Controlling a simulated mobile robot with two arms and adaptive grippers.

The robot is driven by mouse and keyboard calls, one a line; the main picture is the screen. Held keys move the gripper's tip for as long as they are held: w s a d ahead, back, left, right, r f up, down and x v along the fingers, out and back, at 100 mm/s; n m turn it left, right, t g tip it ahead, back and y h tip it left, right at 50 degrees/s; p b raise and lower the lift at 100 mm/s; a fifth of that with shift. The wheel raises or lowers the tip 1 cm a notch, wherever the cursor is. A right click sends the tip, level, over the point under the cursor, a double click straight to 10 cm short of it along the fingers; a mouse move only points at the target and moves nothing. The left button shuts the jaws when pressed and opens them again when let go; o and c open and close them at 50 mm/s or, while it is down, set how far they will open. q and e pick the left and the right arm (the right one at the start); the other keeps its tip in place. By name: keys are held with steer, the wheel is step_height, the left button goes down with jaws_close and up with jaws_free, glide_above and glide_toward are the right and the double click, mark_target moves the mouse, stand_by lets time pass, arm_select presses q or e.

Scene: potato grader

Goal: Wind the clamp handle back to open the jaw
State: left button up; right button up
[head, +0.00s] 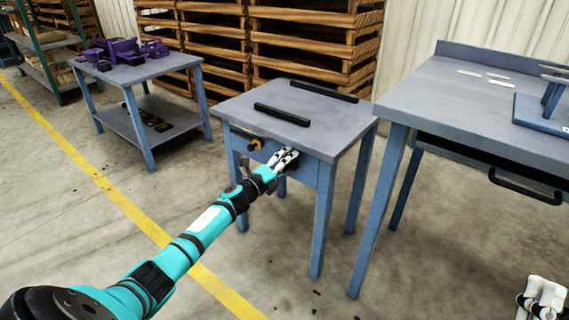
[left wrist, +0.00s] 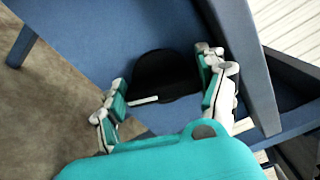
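The clamp appears to be the small grey-topped blue bench (head: 330,112), with two parallel black jaw bars on top, the near bar (head: 282,114) and the far bar (head: 323,91), a gap between them. My left gripper (head: 287,157) is at the bench's front face, below the near bar. In the left wrist view its fingers (left wrist: 163,78) are spread, with a round black part (left wrist: 165,70) between and beyond them. A thin white bar (left wrist: 143,100) shows at its lower edge. I cannot tell whether the fingers touch it. My right gripper (head: 541,298) is at the lower right, its opening unclear.
A yellow-and-black knob (head: 255,144) is on the bench front, left of my gripper. A larger workbench (head: 440,95) with a black drawer handle (head: 525,187) stands close on the right. A table (head: 135,72) with purple parts stands back left. Pallets (head: 310,40) are stacked behind.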

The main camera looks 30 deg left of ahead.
arm_select(q)
steer(key=c, duration=0.5)
steer(key=shift+c, duration=0.2)
arm_select(e)
steer(key=shift+w, duration=0.1)
